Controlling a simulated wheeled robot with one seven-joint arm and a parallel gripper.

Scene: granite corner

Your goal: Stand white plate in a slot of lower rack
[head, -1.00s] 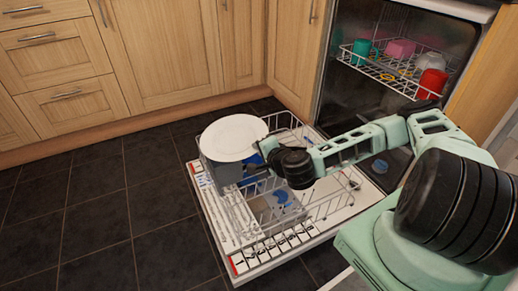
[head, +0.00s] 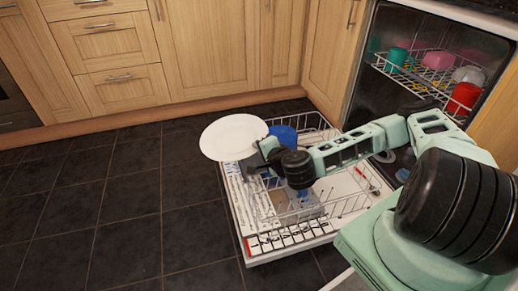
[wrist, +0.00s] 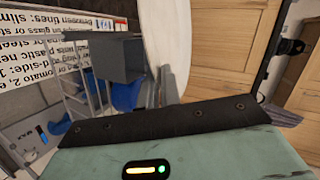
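The white plate (head: 232,137) is held at its right edge by my gripper (head: 263,152), whose fingers look closed on it. The plate hangs above the left edge of the open dishwasher door, tilted, and its face shows in the head view. In the wrist view the plate (wrist: 168,45) is a white, nearly edge-on shape beyond the gripper. The white wire lower rack (head: 342,207) is pulled out over the door, below and right of the plate. My gripper and arm hide part of it, and its slots are hard to make out.
A blue item (head: 284,135) stands in the rack behind my gripper. A grey box (wrist: 118,60) shows beside the plate in the wrist view. The upper rack (head: 425,75) holds several cups and bowls. Dark floor tiles (head: 110,200) on the left are clear.

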